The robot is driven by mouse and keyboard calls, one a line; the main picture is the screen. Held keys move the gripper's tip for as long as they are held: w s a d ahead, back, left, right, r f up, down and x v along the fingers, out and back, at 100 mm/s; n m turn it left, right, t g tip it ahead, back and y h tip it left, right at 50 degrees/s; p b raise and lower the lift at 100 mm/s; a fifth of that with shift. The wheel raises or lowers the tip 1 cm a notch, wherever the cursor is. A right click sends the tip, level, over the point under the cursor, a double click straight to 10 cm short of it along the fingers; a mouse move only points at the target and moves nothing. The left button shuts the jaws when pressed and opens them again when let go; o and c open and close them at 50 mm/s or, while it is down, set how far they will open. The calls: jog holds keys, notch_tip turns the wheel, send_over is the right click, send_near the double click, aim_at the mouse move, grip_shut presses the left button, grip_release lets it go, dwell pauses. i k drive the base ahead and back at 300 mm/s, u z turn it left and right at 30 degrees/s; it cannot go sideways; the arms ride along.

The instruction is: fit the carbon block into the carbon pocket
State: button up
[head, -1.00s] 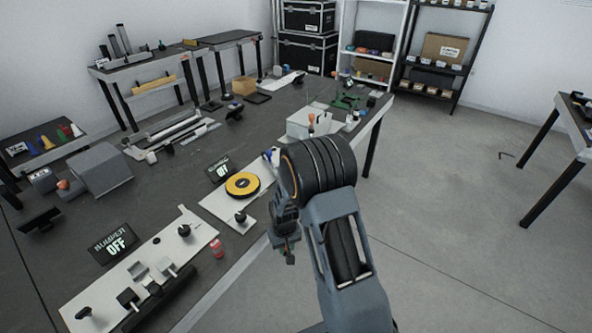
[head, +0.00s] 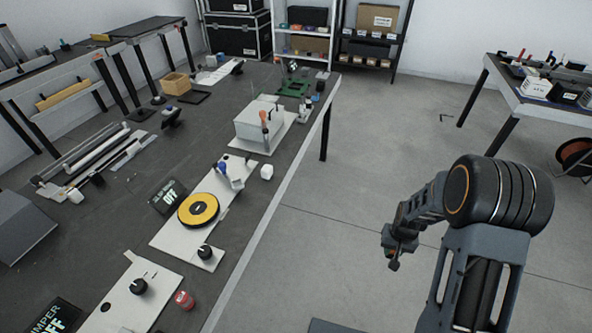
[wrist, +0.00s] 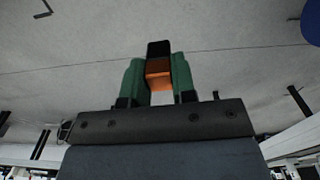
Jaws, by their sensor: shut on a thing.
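My gripper (head: 393,258) hangs over open floor to the right of the long dark bench, well clear of its edge. In the wrist view its two green fingers (wrist: 156,82) are shut on a small block (wrist: 159,66), black at the far end and brown to bright orange nearer. I take this for the carbon block; its lower part is hidden by the gripper body. In the head view the held block is too small to make out. I cannot tell which fixture on the bench has the carbon pocket.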

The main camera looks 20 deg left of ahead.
aim_at(237, 184)
jog(key=z, duration=0.3)
jog(key=i, duration=1.7)
jog(key=u, duration=1.95)
